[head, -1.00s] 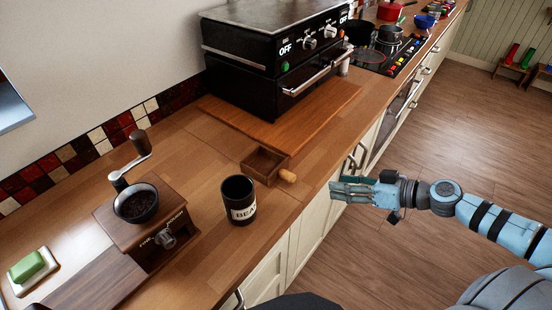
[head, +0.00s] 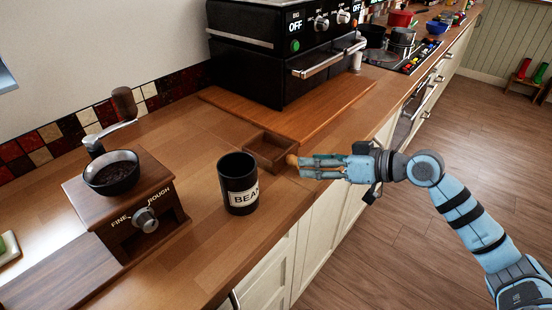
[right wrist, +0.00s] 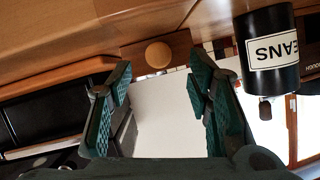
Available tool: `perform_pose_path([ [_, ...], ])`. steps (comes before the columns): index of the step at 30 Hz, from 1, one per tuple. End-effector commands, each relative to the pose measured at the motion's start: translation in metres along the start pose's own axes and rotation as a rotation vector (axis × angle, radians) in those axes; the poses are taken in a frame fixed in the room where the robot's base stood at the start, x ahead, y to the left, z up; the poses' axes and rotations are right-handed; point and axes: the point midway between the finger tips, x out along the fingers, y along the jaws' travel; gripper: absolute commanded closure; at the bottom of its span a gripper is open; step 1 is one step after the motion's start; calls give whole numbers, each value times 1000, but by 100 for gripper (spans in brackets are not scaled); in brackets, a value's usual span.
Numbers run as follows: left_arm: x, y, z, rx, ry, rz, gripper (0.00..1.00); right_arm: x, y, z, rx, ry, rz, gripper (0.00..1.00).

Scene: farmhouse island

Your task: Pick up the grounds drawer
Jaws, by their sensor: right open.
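The grounds drawer (head: 259,162) is a small open-topped brown wooden box on the countertop, with a round light wooden knob (head: 291,160) facing the counter's front edge. My right gripper (head: 304,167) is at the knob's side of the drawer, its fingers pointing at the knob. In the right wrist view the drawer front (right wrist: 180,46) and its knob (right wrist: 158,54) lie just beyond the fingertips, between the two fingers. My right gripper is open and empty there (right wrist: 162,80). I cannot tell whether a finger touches the knob. My left gripper is not in view.
A black beans canister (head: 238,184) stands close in front of the drawer, also in the right wrist view (right wrist: 268,50). A wooden coffee grinder (head: 140,205) stands at left. A wooden board (head: 230,103) under a black oven (head: 262,65) lies behind the drawer.

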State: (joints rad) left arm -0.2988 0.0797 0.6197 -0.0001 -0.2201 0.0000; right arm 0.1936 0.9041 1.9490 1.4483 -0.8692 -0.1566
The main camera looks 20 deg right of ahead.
Motion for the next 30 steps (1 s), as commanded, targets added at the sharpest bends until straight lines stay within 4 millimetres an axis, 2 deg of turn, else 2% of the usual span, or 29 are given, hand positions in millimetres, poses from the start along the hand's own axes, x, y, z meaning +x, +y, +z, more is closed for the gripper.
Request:
perform_pose_path([
  [3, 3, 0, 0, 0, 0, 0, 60, 23, 1, 2, 5, 6, -6, 54],
  [6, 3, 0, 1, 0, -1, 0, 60, 38, 2, 2, 2, 5, -3, 54],
  [13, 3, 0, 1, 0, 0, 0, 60, 42, 2, 3, 0, 0, 0, 54],
  [22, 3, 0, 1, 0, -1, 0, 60, 41, 2, 3, 0, 0, -1, 100],
  [30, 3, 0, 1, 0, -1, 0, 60, 41, 2, 2, 0, 1, -1, 100],
])
